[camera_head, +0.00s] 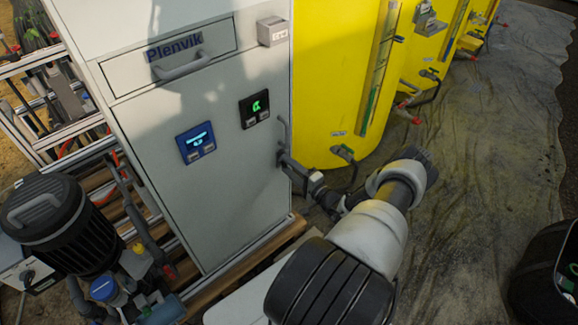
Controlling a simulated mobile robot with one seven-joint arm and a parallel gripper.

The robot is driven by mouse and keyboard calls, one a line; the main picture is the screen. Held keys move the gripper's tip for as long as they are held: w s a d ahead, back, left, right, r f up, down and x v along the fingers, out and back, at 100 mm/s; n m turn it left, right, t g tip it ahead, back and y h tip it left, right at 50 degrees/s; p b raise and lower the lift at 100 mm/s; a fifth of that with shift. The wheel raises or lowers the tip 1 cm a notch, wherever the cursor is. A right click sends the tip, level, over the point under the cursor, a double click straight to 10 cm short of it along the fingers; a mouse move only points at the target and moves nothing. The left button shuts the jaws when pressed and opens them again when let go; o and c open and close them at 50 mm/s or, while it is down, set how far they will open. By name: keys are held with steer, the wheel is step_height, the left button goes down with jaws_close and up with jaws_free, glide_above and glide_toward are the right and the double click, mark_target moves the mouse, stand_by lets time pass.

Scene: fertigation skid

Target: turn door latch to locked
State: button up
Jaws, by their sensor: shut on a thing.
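The light grey Plenvik cabinet (232,185) has a tall front door with two small display panels. A slim grey vertical handle (284,130) stands at the door's right edge. My gripper (284,161) reaches in from the right and is shut at the door edge, just below that handle. The door latch is there, small and mostly hidden by the fingers, and my gripper appears shut on it. Its turn angle cannot be told. The door looks flush with the cabinet front.
Yellow tanks (340,90) with valves stand close to the right of the cabinet. A black ribbed canister (62,222) and piping are at the lower left. A dark container (550,270) is at the lower right. The grey floor sheet (480,150) is mostly clear.

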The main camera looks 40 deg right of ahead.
stand_by(0.4)
steer(key=o, duration=1.1)
steer(key=shift+c, duration=0.2)
steer(key=s+d+p, duration=0.1)
steer(key=s, duration=1.6)
steer(key=shift+s+d+p, duration=0.2)
steer(key=shift+p, duration=0.15)
